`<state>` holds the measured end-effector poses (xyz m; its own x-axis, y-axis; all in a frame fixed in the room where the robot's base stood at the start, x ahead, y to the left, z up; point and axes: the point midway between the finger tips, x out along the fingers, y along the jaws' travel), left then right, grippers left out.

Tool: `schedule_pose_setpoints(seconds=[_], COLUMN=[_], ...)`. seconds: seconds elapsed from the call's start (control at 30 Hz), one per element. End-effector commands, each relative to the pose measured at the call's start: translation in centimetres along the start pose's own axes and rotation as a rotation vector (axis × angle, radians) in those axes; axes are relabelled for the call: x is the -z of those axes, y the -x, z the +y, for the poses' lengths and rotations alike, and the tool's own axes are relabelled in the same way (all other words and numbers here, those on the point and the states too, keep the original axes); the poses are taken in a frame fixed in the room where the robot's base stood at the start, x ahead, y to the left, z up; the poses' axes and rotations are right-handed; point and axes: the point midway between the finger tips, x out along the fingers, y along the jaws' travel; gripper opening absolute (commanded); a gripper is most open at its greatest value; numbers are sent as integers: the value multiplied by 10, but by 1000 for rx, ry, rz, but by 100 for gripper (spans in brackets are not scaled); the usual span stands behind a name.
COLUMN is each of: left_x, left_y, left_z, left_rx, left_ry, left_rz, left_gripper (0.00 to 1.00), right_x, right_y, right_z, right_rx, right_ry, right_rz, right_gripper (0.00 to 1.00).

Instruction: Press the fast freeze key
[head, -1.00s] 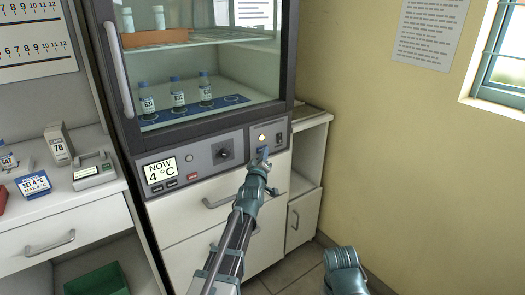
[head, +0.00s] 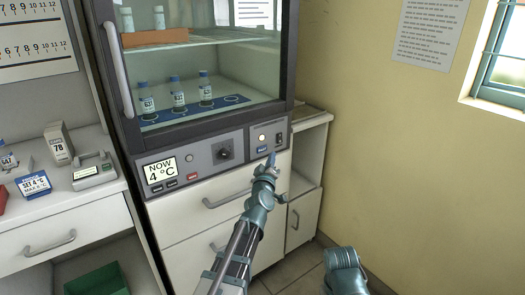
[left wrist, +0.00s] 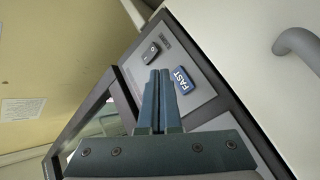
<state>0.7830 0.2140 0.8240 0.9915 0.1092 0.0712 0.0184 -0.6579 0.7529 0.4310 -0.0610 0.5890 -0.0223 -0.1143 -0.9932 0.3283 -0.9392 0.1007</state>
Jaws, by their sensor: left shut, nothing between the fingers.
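The blue fast freeze key (head: 262,150) is on the right section of the incubator's control panel (head: 205,158). It also shows in the left wrist view (left wrist: 183,81), marked FAST. My left gripper (head: 271,158) is shut and empty, its tips just below and right of the key in the head view. In the left wrist view the closed fingertips (left wrist: 159,76) lie beside the key, which is uncovered; whether they touch the panel I cannot tell. A pale round lamp (head: 262,138) sits above the key. My right gripper is out of view.
A dark rocker switch (head: 279,138) is right of the key and also shows in the left wrist view (left wrist: 151,53). Bottles stand behind the glass door above. A drawer handle (head: 227,199) juts out below.

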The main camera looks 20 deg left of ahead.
Motion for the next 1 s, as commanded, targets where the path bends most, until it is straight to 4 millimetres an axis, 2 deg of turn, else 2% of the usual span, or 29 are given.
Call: schedule_pose_setpoints(seconds=[0.27, 0.9, 1.0], left_x=[-10, -11, -20], left_y=[15, 15, 18], left_z=[11, 11, 15], left_rx=[-1, 0, -10], left_ry=[-1, -1, -16], left_rz=[0, 0, -32], left_gripper=[0, 0, 0], right_x=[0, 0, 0], right_y=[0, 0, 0], right_z=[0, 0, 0], right_rx=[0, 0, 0], right_ry=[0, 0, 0], right_rz=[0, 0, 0], right_gripper=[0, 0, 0])
